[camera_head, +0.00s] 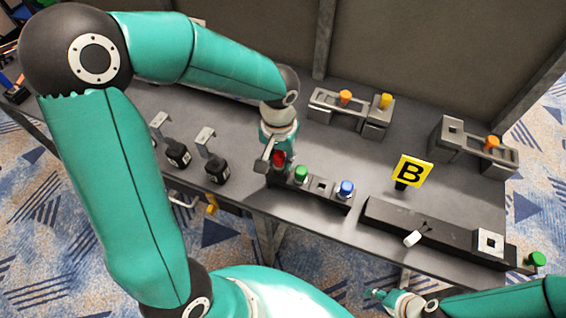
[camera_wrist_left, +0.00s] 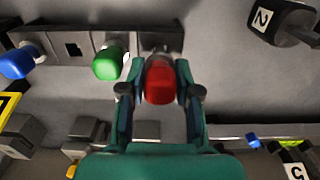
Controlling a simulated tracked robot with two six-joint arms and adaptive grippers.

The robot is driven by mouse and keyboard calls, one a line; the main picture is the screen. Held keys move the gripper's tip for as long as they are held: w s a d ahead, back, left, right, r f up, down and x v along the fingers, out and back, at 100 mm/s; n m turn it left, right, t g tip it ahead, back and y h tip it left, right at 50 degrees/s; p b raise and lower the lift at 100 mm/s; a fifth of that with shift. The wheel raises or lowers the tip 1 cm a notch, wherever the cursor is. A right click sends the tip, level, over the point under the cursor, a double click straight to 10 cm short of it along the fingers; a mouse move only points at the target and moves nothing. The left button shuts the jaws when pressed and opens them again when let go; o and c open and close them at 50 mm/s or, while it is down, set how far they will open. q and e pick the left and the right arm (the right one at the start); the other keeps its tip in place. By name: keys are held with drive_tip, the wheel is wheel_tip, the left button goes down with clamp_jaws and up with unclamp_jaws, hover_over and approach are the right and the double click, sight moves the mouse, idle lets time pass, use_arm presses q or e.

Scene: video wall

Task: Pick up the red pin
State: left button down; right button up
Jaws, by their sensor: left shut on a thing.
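The red pin (camera_head: 279,158) is at the left end of a dark pin block (camera_head: 323,197). In the left wrist view its rounded red top (camera_wrist_left: 160,83) sits between the two fingers of my left gripper (camera_wrist_left: 161,65). My left gripper (camera_head: 277,162) is shut on the pin. Whether the pin's lower end is still in the block is hidden. My right gripper (camera_head: 378,293) is at the bottom right, in front of the table edge, far from the pin. Its fingers are too small to read.
A green pin (camera_head: 301,173) and a blue pin (camera_head: 346,187) stand in the same block, with an empty square hole between them. A yellow B sign (camera_head: 411,171) and a long dark block (camera_head: 430,232) are to the right. Black numbered weights (camera_head: 216,171) stand left.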

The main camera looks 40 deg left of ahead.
use_arm(q)
wheel_tip(320, 180, up, 17)
drive_tip(key=p, duration=0.1)
idle(0.3)
drive_tip(key=shift+p, duration=0.3)
